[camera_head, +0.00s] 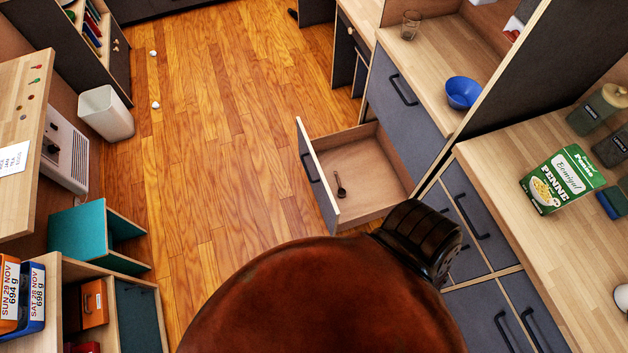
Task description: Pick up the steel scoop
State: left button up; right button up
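The small dark steel scoop (340,189) lies on the floor of an open drawer (371,158), near its front panel. The drawer is pulled out from the grey cabinet and holds nothing else that I can see. Part of its near corner is close to a dark rounded shape at the bottom of the view. Neither of my grippers shows in the head view.
A wooden counter above the drawer carries a blue bowl (463,92) and a glass (410,25). A white bin (105,113) and teal stool-like unit (80,232) stand left. The wooden floor between is mostly clear.

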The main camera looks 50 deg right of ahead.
aim_at(341, 192)
jog(key=z, duration=1.85)
